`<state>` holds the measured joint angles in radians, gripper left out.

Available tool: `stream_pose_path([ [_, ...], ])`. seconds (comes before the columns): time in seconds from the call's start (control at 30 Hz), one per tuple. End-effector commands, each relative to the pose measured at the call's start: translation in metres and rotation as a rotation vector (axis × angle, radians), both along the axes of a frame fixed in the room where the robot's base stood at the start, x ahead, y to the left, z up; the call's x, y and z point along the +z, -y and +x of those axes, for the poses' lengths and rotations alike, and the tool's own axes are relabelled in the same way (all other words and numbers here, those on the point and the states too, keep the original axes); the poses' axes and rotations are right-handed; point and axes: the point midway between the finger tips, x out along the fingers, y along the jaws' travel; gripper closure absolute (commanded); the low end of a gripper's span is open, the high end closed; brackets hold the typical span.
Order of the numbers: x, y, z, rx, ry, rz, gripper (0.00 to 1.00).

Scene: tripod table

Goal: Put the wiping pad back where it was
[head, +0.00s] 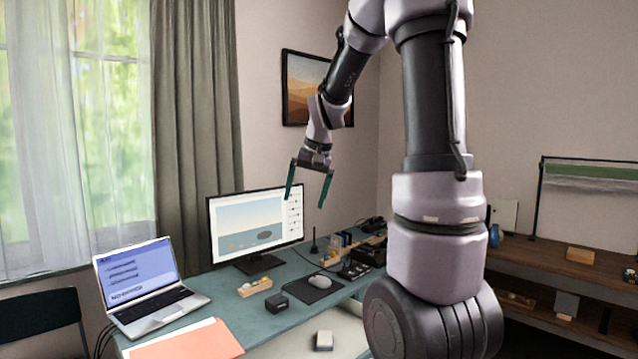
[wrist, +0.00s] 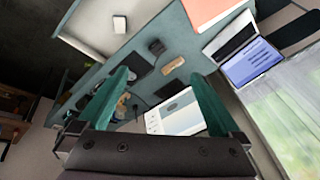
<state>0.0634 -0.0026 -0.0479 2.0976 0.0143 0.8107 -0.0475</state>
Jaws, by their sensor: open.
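A small pale block with a grey-blue side, which looks like the wiping pad (head: 324,339), lies on a pale surface (head: 285,345) at the near side of the teal desk (head: 225,305). A small light block in the wrist view (wrist: 91,57) seems to be the same pad. My gripper (head: 305,201) is open and empty, with its green fingers pointing down, high above the desk in front of the wall. In the wrist view my gripper (wrist: 160,75) has nothing between its fingers. It is well apart from the pad.
The desk holds a monitor (head: 256,225), a laptop (head: 140,280), an orange folder (head: 190,342), a dark box (head: 277,303), a wooden block (head: 255,287) and a mouse (head: 320,281) on a dark mat. Small items crowd its right end. A wooden shelf (head: 550,259) stands at right.

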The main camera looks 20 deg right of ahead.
Motion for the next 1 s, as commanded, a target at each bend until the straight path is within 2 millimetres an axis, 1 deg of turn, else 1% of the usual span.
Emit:
stream_pose_path([
  [0.03, 0.019, -0.008, -0.023, 0.008, 0.032, 0.005, 0.0],
  [0.07, 0.027, -0.013, -0.035, 0.011, 0.046, 0.007, 0.0],
  [0.1, 0.037, -0.018, -0.052, 0.016, 0.065, 0.012, 0.0],
  [0.17, 0.049, -0.025, -0.078, 0.021, 0.091, 0.016, 0.0],
  [0.2, 0.056, -0.03, -0.095, 0.025, 0.109, 0.02, 0.0],
  [0.27, 0.064, -0.036, -0.121, 0.03, 0.138, 0.025, 0.0],
  [0.3, 0.067, -0.04, -0.137, 0.035, 0.155, 0.027, 0.0],
  [0.4, 0.072, -0.048, -0.173, 0.046, 0.193, 0.033, 0.0],
  [0.5, 0.072, -0.054, -0.2, 0.051, 0.223, 0.038, 0.0],
  [0.6, 0.07, -0.056, -0.216, 0.055, 0.24, 0.041, 0.0],
  [0.7, 0.069, -0.058, -0.224, 0.056, 0.247, 0.042, 0.0],
  [1.0, 0.068, -0.058, -0.225, 0.057, 0.248, 0.043, 0.0],
])
